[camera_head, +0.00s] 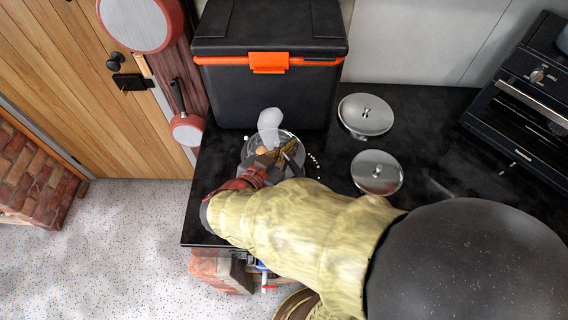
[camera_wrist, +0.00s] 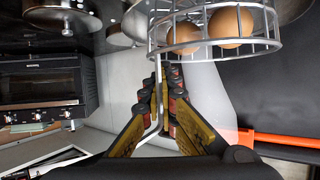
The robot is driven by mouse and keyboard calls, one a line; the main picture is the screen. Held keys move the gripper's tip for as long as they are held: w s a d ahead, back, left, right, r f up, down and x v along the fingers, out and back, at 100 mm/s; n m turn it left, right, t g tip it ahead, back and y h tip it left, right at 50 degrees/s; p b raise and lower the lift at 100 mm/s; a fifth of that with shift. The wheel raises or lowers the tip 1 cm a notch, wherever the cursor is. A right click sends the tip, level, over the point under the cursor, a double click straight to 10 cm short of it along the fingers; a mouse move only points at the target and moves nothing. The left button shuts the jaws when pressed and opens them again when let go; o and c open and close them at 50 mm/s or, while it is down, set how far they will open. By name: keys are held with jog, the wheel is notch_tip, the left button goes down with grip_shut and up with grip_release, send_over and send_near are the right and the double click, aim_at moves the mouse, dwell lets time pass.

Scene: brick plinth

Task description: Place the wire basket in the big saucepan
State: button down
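The wire basket (camera_wrist: 225,30) holds brown eggs and is at the top of the wrist view; in the head view an egg shows at the gripper's tip. My gripper (camera_wrist: 166,72) has its fingers closed together on the basket's thin wire handle (camera_wrist: 153,133). In the head view my gripper (camera_head: 281,160) is over the left part of the black counter. A round, shiny rim (camera_head: 246,150) shows around the basket there; it appears to be an open saucepan, mostly hidden by the gripper and basket. I cannot tell whether the basket is inside it or above it.
A black cool box (camera_head: 265,95) with an orange latch stands behind. Two round metal lids (camera_head: 366,110) (camera_head: 377,172) are to the right. A pale shape (camera_head: 269,122) is near the basket. A black oven (camera_head: 520,105) is at far right. The counter's left edge is close.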

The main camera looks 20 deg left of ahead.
notch_tip(320, 180, down, 7)
jog(key=shift+r+b, duration=0.2)
jog(key=shift+b, duration=0.2)
jog(key=shift+f+b, duration=0.15)
jog(key=shift+b, duration=0.2)
jog(key=c, duration=2.5)
grip_release()
jog(key=shift+o, duration=0.9)
jog(key=shift+r+p, duration=0.2)
jog(key=shift+p, duration=0.15)
